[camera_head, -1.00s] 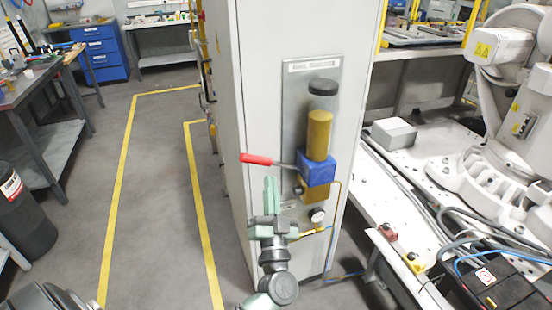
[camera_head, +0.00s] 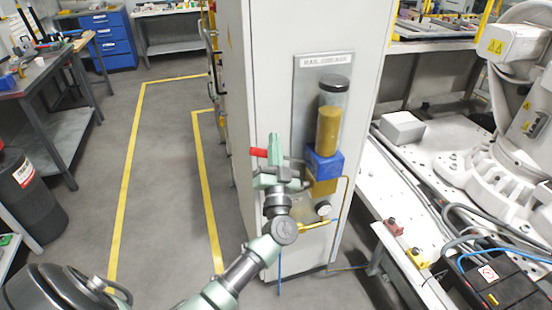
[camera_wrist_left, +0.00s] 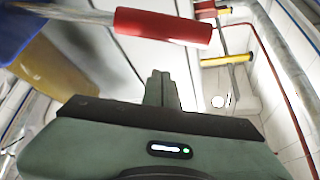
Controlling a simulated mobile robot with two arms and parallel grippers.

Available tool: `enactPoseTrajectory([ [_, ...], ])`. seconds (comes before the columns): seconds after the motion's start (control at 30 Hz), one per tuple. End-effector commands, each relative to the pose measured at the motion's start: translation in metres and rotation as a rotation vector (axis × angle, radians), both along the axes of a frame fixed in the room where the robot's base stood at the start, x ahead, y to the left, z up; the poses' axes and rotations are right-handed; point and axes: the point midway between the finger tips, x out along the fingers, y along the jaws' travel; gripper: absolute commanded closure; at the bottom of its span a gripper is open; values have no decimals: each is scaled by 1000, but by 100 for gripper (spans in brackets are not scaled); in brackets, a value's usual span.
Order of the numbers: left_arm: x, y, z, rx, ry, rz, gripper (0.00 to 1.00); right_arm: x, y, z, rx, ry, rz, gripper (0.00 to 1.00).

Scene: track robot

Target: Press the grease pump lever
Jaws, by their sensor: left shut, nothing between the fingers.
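The grease pump is fixed to a grey plate on the cabinet side, with a dark cap (camera_head: 336,83), gold cylinder (camera_head: 327,128) and blue block (camera_head: 324,165). Its lever has a red handle (camera_head: 258,152) that sticks out left, partly hidden behind my left gripper (camera_head: 274,138). The left gripper is shut and empty, fingers pointing up in the head view. In the left wrist view, the red handle (camera_wrist_left: 162,25) lies just beyond the shut fingertips (camera_wrist_left: 160,74); I cannot tell whether they touch. The right gripper is not in view.
A pressure gauge (camera_head: 323,210) and yellow fitting (camera_head: 312,227) sit below the pump. A white bench (camera_head: 405,270) with cables and a robot arm (camera_head: 490,160) is at right. The floor (camera_head: 160,185) left of the cabinet (camera_head: 262,60) is clear.

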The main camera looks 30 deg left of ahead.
Motion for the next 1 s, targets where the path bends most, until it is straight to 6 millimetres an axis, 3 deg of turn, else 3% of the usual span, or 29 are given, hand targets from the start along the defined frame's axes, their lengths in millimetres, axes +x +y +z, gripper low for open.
enactPoseTrajectory([
  [0.03, -3, 3, -17, 5, 14, -1, 100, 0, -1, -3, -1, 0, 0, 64],
  [0.2, -8, 11, -32, 1, 9, -1, 100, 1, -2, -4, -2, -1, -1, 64],
  [0.77, -10, 14, -39, -6, 2, -1, 100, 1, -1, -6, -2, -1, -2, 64],
  [1.0, -15, 18, -56, -59, -56, 0, 100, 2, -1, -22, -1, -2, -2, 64],
])
